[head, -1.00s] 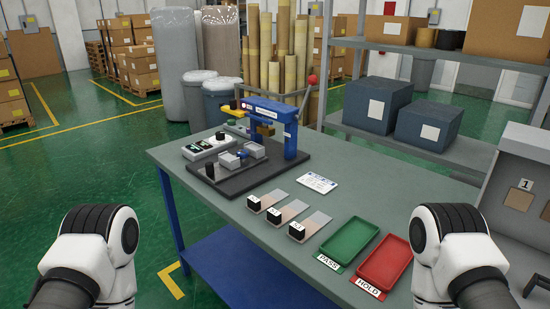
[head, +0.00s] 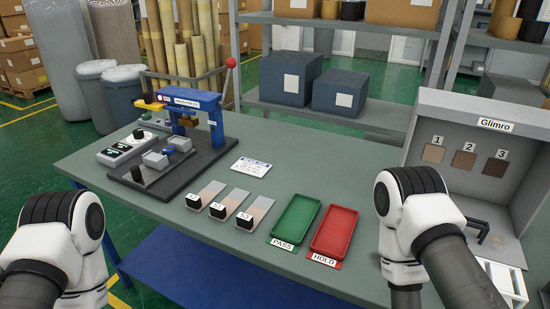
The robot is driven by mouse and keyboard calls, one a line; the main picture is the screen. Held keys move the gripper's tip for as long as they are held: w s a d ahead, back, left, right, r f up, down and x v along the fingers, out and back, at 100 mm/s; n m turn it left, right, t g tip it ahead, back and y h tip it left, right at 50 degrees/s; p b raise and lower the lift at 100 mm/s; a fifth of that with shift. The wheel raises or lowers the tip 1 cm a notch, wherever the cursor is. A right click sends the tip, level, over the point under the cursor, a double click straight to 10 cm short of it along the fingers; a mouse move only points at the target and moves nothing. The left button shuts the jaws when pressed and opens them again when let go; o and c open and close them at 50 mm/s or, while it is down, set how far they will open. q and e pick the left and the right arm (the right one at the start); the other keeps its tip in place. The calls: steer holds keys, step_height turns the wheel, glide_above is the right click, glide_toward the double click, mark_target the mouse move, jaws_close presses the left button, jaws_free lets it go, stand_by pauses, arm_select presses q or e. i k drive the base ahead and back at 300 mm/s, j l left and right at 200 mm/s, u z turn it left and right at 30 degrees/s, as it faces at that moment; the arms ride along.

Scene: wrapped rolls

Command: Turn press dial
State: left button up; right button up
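A blue press (head: 195,102) with a red-ball lever (head: 231,63) stands on a dark base plate (head: 205,155) at the back left of the table. Beside it, a white control box (head: 122,152) has small displays and a black dial (head: 138,133) on top. Another black knob (head: 138,172) stands on the front of the base plate, near small grey blocks. I cannot tell which way either knob is turned. Links of my two arms show at the lower left and right, apart from the press. Neither gripper is in view.
Three sample strips with black blocks (head: 232,207), a green PASS tray (head: 296,219) and a red HOLD tray (head: 334,231) lie on the grey table (head: 330,165). A white card (head: 251,167) lies behind them. A grey Glimro booth (head: 455,115) stands at the right.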

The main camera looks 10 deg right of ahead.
mark_target(139, 133)
steer(key=j+z, duration=0.15)
steer(key=z, duration=0.55)
steer(key=j+z, duration=0.4)
steer(key=j, duration=0.2)
steer(key=j+z, duration=0.35)
steer(key=j, duration=0.3)
steer(key=k+j+z, duration=0.1)
steer(key=j+z, duration=0.3)
steer(key=j, duration=0.25)
